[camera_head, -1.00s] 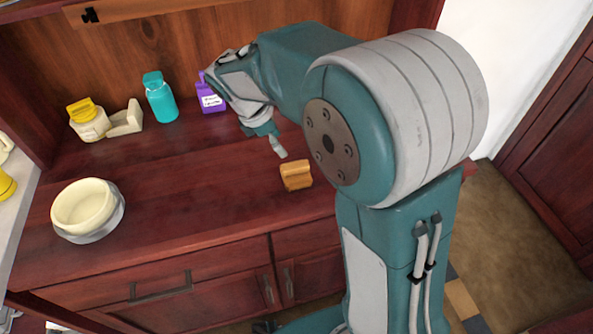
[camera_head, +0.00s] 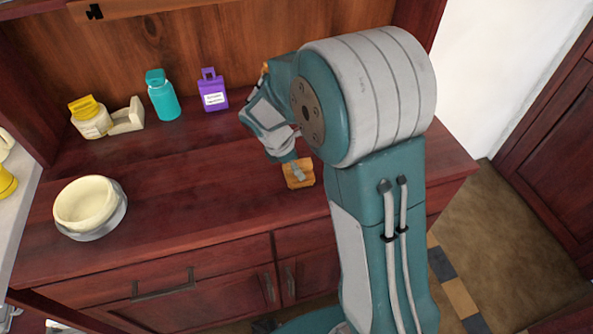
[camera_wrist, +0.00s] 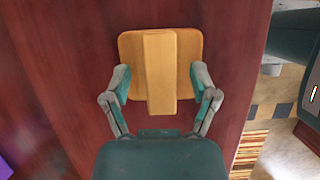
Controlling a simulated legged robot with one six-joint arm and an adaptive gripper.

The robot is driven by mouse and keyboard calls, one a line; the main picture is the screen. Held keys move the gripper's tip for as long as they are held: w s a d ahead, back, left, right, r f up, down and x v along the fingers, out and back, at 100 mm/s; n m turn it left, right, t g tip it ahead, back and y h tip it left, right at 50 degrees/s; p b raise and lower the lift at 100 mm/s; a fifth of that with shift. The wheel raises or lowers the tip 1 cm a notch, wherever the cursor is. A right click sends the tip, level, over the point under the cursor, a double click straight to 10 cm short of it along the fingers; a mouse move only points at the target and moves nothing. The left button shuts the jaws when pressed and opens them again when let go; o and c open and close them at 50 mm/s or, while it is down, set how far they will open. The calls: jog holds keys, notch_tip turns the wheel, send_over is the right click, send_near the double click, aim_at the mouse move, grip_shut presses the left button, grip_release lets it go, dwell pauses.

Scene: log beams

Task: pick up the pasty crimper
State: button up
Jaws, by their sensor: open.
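The pasty crimper appears to be the small yellow-brown wooden piece (camera_head: 306,181) on the dark red wooden counter, near its front edge. In the wrist view the wooden piece (camera_wrist: 160,62) shows a flat plate with a raised bar along its middle. My gripper (camera_head: 298,172) is above it in the head view and covers part of it. In the wrist view my gripper (camera_wrist: 160,85) is open, with one finger on each side of the bar, over the lower side edges of the plate. I cannot tell whether the fingers touch it.
A cream bowl (camera_head: 85,203) stands at the left of the counter (camera_head: 190,190). A yellow-lidded jar (camera_head: 91,121), a cream block-like item (camera_head: 127,118), a teal bottle (camera_head: 163,98) and a purple package (camera_head: 212,94) stand at the back. The counter's middle is clear.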

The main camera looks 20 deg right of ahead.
aim_at(302, 162)
jog(key=shift+d, duration=0.25)
jog(key=shift+c, duration=1.2)
grip_shut()
jog(key=shift+a+r, duration=0.1)
jog(key=shift+r, duration=0.35)
notch_tip(302, 162, up, 3)
jog(key=shift+f, duration=0.2)
jog(key=s+a+r, duration=0.9)
jog(key=s, duration=0.1)
jog(key=shift+a+r, duration=0.3)
jog(key=shift+a, duration=0.1)
